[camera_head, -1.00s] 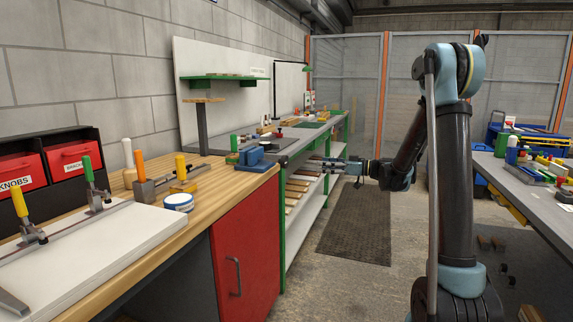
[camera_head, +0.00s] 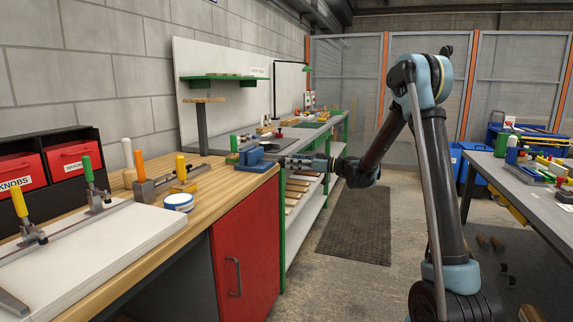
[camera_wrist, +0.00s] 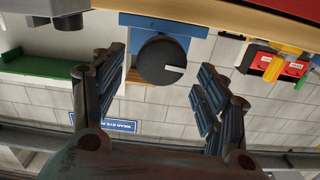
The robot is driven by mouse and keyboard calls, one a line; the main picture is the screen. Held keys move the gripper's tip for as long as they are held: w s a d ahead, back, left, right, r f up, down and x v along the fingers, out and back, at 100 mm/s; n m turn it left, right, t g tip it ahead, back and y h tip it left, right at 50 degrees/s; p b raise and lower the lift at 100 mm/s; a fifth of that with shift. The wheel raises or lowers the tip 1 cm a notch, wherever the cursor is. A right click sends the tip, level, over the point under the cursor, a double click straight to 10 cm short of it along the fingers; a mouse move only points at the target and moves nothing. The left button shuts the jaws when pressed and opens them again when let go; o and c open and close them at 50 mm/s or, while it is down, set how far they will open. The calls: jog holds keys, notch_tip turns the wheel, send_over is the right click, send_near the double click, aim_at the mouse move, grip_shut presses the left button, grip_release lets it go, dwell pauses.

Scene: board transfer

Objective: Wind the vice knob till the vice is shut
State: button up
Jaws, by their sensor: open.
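The blue vice (camera_head: 254,157) sits on the wooden bench near its right edge in the head view. In the wrist view its blue body (camera_wrist: 190,27) is at the top, with the dark round knob (camera_wrist: 160,62) facing me. The knob has a pale mark on its right side. My gripper (camera_head: 290,161) is level with the vice at its right. In the wrist view my gripper (camera_wrist: 160,68) is open, with one finger on each side of the knob and visible gaps between. The gap between the vice jaws is too small to judge.
The wooden bench (camera_head: 225,178) has a red cabinet (camera_head: 246,240) below it. A white and blue round tin (camera_head: 178,202) and toggle clamps stand nearer on the left. A green-framed shelf unit (camera_head: 303,205) lies beyond the bench. The floor on the right is open up to the grey table (camera_head: 520,180).

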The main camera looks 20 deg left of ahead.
aim_at(283, 162)
jog(key=shift+w+a, duration=0.15)
jog(key=shift+a, duration=1.95)
jog(key=c, duration=1)
jog(key=shift+d, duration=0.15)
